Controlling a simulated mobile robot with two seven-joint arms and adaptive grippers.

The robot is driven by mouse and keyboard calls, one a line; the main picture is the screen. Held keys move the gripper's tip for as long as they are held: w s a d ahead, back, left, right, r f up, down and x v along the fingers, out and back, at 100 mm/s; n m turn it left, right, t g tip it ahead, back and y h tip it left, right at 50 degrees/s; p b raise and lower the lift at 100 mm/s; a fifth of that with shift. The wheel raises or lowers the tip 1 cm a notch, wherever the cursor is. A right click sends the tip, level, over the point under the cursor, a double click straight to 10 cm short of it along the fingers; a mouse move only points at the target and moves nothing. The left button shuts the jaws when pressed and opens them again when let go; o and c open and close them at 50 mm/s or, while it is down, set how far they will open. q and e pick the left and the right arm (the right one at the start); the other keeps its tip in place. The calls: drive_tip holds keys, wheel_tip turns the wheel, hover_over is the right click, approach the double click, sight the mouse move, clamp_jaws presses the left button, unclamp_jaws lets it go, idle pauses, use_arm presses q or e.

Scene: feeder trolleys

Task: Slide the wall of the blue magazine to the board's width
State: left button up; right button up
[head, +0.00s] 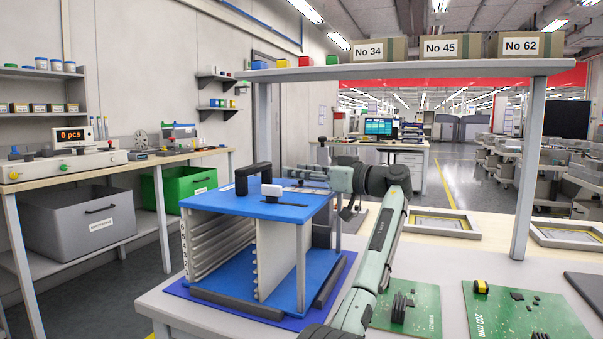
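The blue magazine (235,202) stands on a dark blue mat on the table, with a blue top plate and blue base. Its slotted wall (205,250) is on the left. A pale inner wall (270,258) stands upright about midway inside. A white block (272,190) sits at the slot in the top plate, and a black handle (253,178) stands behind it. My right gripper is out of view.
Two green boards (520,312) lie on the table at right; the rightmost reads "200 mm". A shelf (420,70) on posts spans above. Framed trays (440,223) lie behind. A side bench with bins stands left.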

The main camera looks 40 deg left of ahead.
use_arm(q)
drive_tip(key=shift+d, duration=0.1)
drive_tip(key=d, duration=1.2)
drive_tip(key=shift+s, duration=0.15)
drive_tip(key=shift+a, duration=0.1)
